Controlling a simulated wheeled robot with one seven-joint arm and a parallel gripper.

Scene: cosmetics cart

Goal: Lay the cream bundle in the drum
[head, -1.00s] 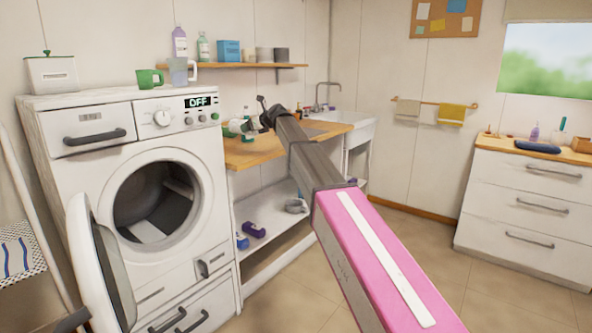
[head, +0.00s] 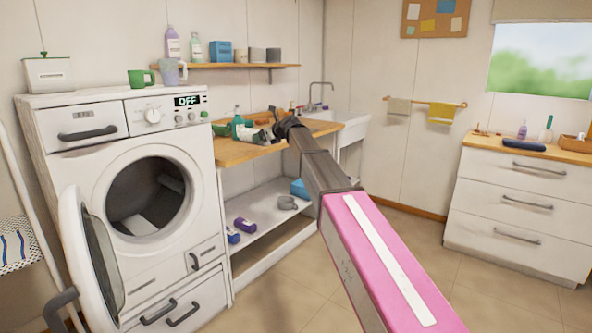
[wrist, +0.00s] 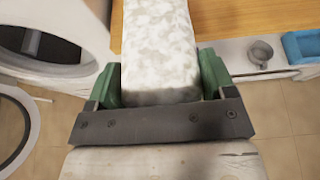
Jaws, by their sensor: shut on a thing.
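The cream bundle (wrist: 160,45) is a pale, mottled block in the wrist view. My gripper (wrist: 160,85) is shut on it, with a green finger against each side. The bundle points away from my wrist, in front of the wooden counter. In the head view my gripper (head: 248,132) is at the counter, right of the washing machine; the bundle is hard to make out there. The drum (head: 140,200) is dark behind the round opening, with a pale patch low inside. The opening (wrist: 40,45) also shows at upper left in the wrist view, apart from the bundle.
The washer door (head: 98,255) is swung open to the left. The counter (head: 235,152) has bottles and small items on it. Below, a shelf (head: 262,205) holds a purple item, a grey cup (head: 287,203) and a blue tub (head: 300,188). The floor in front is clear.

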